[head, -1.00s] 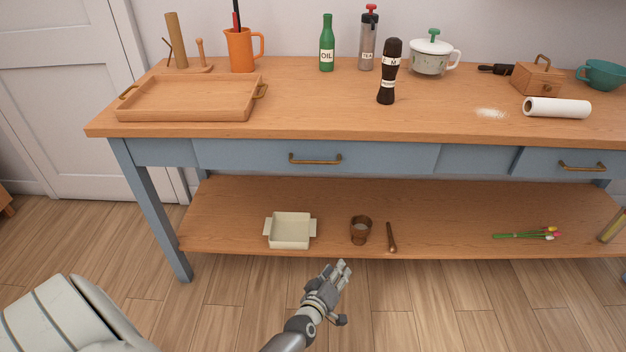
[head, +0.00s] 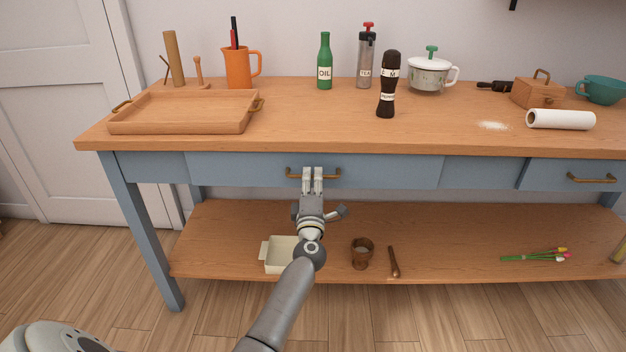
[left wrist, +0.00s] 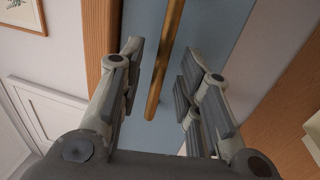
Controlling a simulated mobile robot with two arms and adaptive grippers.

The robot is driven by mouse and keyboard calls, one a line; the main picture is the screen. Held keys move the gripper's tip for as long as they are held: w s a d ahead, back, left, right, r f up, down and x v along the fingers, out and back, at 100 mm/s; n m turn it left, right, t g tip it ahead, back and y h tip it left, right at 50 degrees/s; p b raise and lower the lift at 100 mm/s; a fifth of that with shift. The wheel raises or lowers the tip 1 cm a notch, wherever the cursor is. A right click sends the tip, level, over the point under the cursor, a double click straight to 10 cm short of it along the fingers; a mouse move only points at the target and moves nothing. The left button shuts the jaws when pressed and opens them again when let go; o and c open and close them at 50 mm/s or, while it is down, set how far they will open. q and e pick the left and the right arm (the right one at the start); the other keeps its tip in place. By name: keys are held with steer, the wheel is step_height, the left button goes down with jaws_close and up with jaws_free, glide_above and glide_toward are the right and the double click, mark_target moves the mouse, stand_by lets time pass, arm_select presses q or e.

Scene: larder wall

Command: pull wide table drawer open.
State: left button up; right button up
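The wide table drawer (head: 400,172) is a blue-grey front under the wooden tabletop, and it looks shut. Its brass bar handle (head: 328,174) is at the left part of the table in the head view. My left gripper (head: 313,176) is at the handle, with its fingertips over or just in front of the bar. In the left wrist view the handle (left wrist: 166,60) runs between the two spread fingers, with a gap on each side, so the gripper (left wrist: 160,85) is open. My right gripper is not in view.
The tabletop holds a wooden tray (head: 120,127), an orange jug (head: 240,70), a dark pepper mill (head: 388,85) and other kitchenware. A cream dish (head: 279,262) and a brown cup (head: 361,252) stand on the lower shelf. A smaller drawer (head: 560,175) is at the right.

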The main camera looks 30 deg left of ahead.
arm_select(q)
steer(key=shift+x, duration=0.95)
jaws_close()
